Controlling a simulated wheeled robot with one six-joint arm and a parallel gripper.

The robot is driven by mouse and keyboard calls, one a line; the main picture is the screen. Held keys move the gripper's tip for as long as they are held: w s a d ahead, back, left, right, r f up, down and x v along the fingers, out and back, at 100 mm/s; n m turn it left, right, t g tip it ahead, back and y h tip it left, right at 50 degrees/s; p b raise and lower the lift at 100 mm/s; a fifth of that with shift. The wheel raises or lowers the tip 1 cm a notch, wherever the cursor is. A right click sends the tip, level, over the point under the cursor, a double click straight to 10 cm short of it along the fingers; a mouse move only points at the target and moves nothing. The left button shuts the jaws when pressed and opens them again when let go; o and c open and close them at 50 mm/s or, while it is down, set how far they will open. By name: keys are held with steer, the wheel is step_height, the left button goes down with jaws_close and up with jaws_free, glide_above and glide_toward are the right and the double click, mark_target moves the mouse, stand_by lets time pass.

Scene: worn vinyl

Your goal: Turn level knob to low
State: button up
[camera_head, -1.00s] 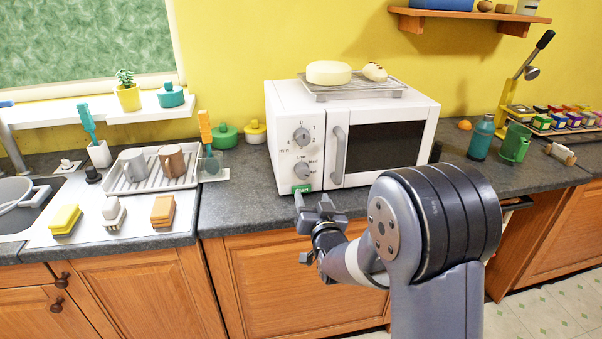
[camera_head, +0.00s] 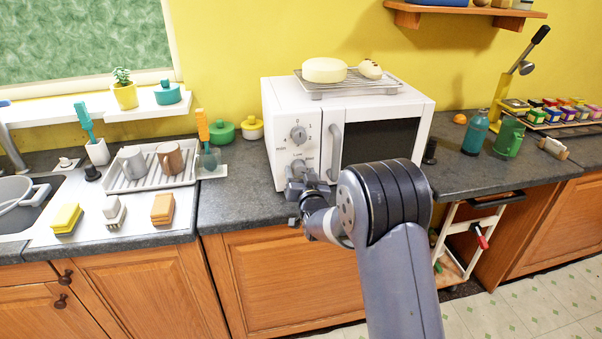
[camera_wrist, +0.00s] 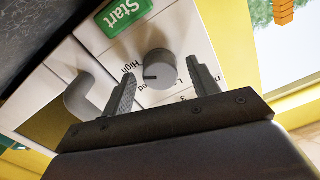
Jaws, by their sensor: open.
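The white microwave (camera_head: 335,105) stands on the counter, its control panel on the left of its door. The level knob (camera_wrist: 160,64) is a grey round dial in the wrist view, with Low, Med and High printed around it. A dark mark on it faces the High label. My gripper (camera_wrist: 160,70) is open, with one finger on each side of the knob; I cannot tell whether they touch it. In the head view my gripper (camera_head: 303,180) is in front of the lower panel and hides most of the level knob.
The timer knob (camera_head: 298,133) sits above the level knob. The green Start button (camera_wrist: 123,14) is close by on the panel. The door handle (camera_head: 335,150) stands out to the right. A rack (camera_head: 350,85) rests on top of the microwave.

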steer(key=c, duration=1)
